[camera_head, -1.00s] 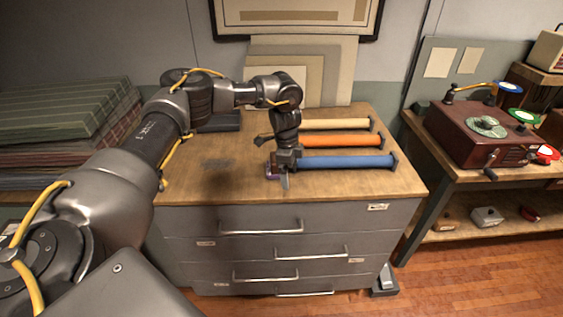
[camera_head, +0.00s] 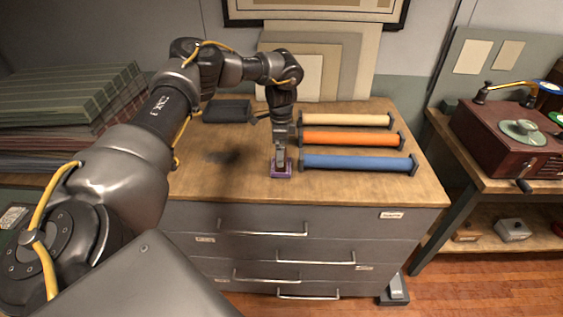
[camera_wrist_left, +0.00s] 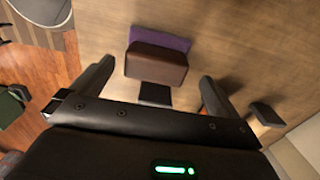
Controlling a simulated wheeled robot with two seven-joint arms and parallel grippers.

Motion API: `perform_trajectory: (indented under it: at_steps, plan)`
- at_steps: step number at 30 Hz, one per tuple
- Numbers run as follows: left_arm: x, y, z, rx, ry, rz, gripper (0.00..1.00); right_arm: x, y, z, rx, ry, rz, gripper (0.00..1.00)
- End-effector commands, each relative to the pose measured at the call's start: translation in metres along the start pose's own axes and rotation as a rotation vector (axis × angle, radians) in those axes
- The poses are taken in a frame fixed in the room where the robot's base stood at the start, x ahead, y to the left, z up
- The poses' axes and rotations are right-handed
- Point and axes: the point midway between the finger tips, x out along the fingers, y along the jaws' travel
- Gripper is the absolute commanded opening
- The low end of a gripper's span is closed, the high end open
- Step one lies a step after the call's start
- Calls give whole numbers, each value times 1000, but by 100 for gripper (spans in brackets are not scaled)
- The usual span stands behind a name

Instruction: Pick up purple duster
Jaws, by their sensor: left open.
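The purple duster (camera_head: 272,174) lies on the wooden top of the grey drawer cabinet, near its front edge, left of the blue roll. In the left wrist view the duster (camera_wrist_left: 161,42) shows a purple part and a brown block on it, ahead of the fingers and roughly centred between them. My left gripper (camera_head: 281,167) points down right at the duster in the head view and hides part of it. In the left wrist view the gripper (camera_wrist_left: 155,88) has its two fingers wide apart with nothing held between them. My right gripper is out of view.
Blue (camera_head: 355,162), orange (camera_head: 350,139) and cream (camera_head: 345,120) rolls with dark end pieces lie just right of my gripper. A dark box (camera_head: 227,110) stands behind. The cabinet top (camera_head: 200,180) is clear to the left. A red record player (camera_head: 510,135) stands on the right bench.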

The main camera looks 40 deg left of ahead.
Motion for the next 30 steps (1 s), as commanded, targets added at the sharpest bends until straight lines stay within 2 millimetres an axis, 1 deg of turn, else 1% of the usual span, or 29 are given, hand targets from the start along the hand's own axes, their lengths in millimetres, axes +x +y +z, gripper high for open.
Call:
perform_trajectory:
  at_steps: [1,2,5,10,12,15,18,23,26,30]
  plan:
    - [0,0,0,0,0,0,100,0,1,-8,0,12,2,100]
    - [1,0,0,0,0,0,100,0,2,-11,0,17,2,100]
    - [5,1,0,2,-1,1,100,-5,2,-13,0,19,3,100]
    - [28,4,0,3,-4,2,100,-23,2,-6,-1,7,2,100]
    - [40,4,0,1,-3,2,100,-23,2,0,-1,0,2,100]
    - [49,3,-1,0,-1,0,100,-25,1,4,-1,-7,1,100]
    - [53,3,-1,1,1,-1,100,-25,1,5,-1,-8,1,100]
    - [53,3,-1,1,1,-1,100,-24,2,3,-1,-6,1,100]
    - [53,3,-1,1,1,-1,88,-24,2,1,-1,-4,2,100]
    - [53,3,-1,1,1,-1,70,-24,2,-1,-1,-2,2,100]
